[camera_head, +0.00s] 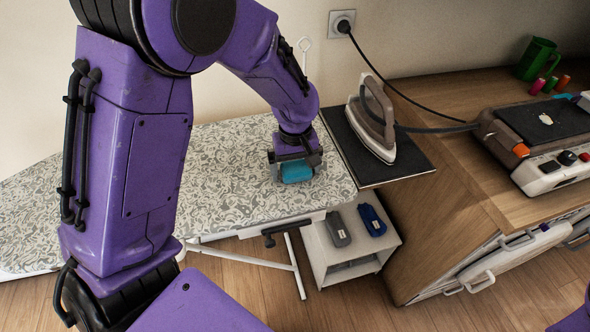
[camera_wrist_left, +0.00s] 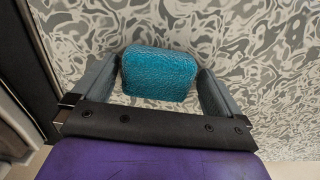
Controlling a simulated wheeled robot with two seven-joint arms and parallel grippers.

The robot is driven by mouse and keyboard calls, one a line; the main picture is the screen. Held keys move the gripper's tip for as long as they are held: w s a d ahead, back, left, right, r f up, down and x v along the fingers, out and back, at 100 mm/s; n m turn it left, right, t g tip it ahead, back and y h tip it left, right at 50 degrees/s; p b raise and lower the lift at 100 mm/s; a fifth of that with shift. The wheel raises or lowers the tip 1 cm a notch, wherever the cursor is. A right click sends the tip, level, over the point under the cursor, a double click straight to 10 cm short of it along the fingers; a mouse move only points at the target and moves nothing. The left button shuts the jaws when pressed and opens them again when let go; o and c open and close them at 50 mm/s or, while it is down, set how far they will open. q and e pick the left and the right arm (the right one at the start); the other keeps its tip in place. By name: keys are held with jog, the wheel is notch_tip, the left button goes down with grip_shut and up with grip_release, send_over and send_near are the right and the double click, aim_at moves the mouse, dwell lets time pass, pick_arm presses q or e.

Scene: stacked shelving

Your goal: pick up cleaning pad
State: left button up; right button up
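The cleaning pad is a turquoise, rough-textured block (camera_head: 297,172) at the right part of the patterned ironing board (camera_head: 225,185). It also shows in the left wrist view (camera_wrist_left: 158,75), between the two grey fingers. My left gripper (camera_head: 296,168) points down over the board, with a finger against each side of the pad. In the left wrist view the gripper (camera_wrist_left: 158,88) looks shut on the pad. Whether the pad touches the board or is slightly raised is hard to tell. My right gripper is not in view.
A wooden counter (camera_head: 445,85) holds a machine (camera_head: 535,145) and a green mug (camera_head: 538,58). A low white shelf (camera_head: 345,252) holds two dark items.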

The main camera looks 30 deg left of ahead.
aim_at(290, 172)
pick_arm(q)
jog(key=shift+w, duration=0.1)
jog(key=c, duration=0.8)
jog(key=shift+w+r, duration=0.15)
jog(key=shift+r, duration=0.4)
jog(key=r, duration=0.1)
jog(key=s+r, duration=0.1)
jog(key=r, duration=0.1)
jog(key=s+r, duration=0.1)
jog(key=r, duration=0.1)
jog(key=shift+s+a, duration=0.15)
jog(key=shift+s, duration=0.05)
jog(key=s+r+p, duration=0.2)
jog(key=r, duration=0.1)
jog(key=shift+a+r+p, duration=0.15)
jog(key=shift+r+p, duration=0.1)
jog(key=shift+p, duration=0.05)
jog(key=shift+s+a+r+p, duration=0.2)
jog(key=shift+s+r+p, duration=0.35)
jog(key=shift+s+p, duration=1.15)
jog(key=shift+s+a+r+p, duration=0.25)
jog(key=shift+s+r+p, duration=0.35)
jog(key=shift+s+p, duration=1.05)
jog(key=shift+s+a+r+p, duration=0.2)
jog(key=shift+s+r+p, duration=0.35)
jog(key=shift+s+p, duration=1.1)
